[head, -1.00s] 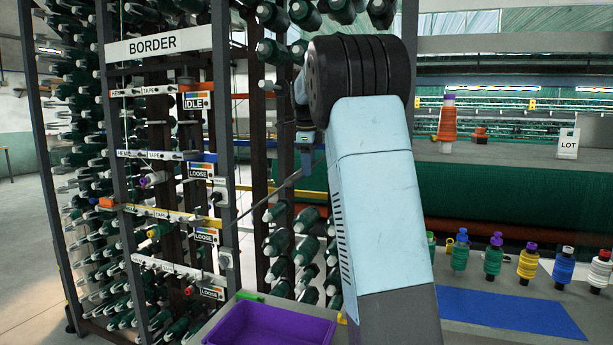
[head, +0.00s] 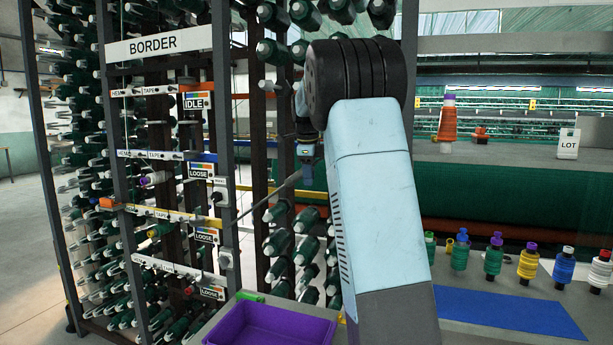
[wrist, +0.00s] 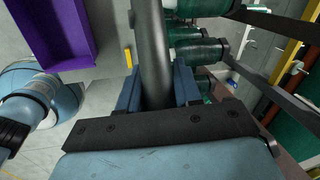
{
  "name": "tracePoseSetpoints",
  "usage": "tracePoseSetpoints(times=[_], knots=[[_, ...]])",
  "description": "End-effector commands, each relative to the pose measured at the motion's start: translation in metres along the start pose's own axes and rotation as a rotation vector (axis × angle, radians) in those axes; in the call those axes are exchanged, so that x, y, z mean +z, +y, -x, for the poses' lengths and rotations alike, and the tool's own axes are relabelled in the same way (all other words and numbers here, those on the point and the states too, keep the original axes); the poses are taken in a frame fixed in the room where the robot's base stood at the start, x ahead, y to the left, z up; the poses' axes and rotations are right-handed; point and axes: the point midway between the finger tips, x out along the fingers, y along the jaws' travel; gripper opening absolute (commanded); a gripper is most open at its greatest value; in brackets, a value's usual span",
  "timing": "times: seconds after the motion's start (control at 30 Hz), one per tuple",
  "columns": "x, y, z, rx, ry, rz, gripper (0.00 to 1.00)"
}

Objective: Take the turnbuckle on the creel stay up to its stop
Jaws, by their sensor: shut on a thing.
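The creel stay (head: 262,198) shows in the head view as a thin dark slanted rod beside the creel frame. My gripper (head: 305,168) is at its upper end, partly hidden by my own arm. In the wrist view my gripper (wrist: 156,88) has its two blue jaws shut on either side of a dark grey round bar (wrist: 152,45), which looks like the turnbuckle body. The bar runs from between the jaws to the top of the picture. Its ends, thread and any stop mark cannot be made out.
The creel frame (head: 222,110) with green bobbins stands close to the left. A purple tray (head: 262,325) sits low in front. Coloured spools and a blue mat (head: 510,311) are on the right bench. Bobbins (wrist: 200,48) lie close to the bar in the wrist view.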

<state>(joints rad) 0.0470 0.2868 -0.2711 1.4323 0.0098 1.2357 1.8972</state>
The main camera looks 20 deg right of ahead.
Motion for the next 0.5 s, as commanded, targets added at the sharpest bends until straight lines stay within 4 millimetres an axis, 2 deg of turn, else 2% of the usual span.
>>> tracePoseSetpoints(times=[0.03,0.2,0.23,0.5], knots=[[-0.0001,-0.0002,0.0002,-0.001,0.0,0.0,0.2],[-0.0002,-0.0003,0.0003,-0.001,0.0,0.0,0.04],[0.0097,0.0066,0.0022,-0.001,-0.001,0.005,0.03],[0.0018,0.0006,0.0008,-0.028,-0.001,0.024,0.03]])
